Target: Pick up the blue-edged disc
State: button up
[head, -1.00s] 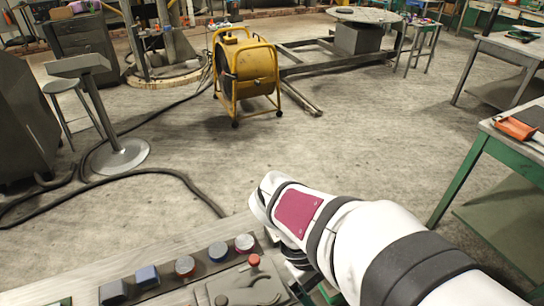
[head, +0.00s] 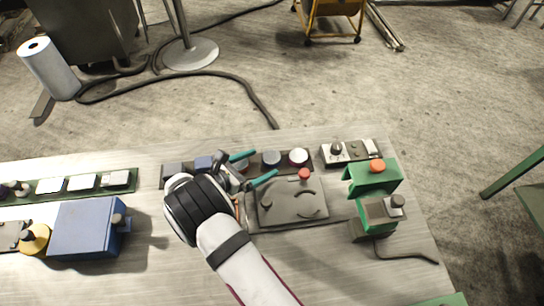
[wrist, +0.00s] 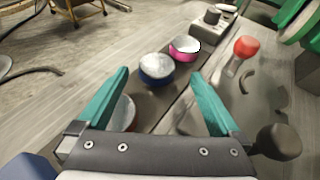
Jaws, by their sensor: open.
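The blue-edged disc (head: 271,159) has a pale top and sits on a dark strip on the bench. In the wrist view the blue-edged disc (wrist: 157,69) lies ahead, between the directions of the two teal fingers. My gripper (head: 253,168) is open and empty, a little left of the disc in the head view. In the wrist view my gripper (wrist: 160,76) has its fingers widely apart. A pink-edged disc (wrist: 185,48) sits beyond the blue-edged one. A red-edged disc (wrist: 127,112) is partly hidden behind the left finger.
Blue blocks (head: 203,163) share the strip's left end. A grey plate with a red-knobbed lever (head: 304,175) lies in front of the strip. A green device (head: 372,178) stands at right and a blue box (head: 88,228) at left. Bare bench (head: 150,275) shows in front.

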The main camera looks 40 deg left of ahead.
aim_at(270, 157)
jog(key=x, duration=0.4)
jog(key=shift+w+a+f, duration=0.1)
jog(key=shift+w+a, duration=0.05)
jog(key=shift+w, duration=0.1)
grip_shut()
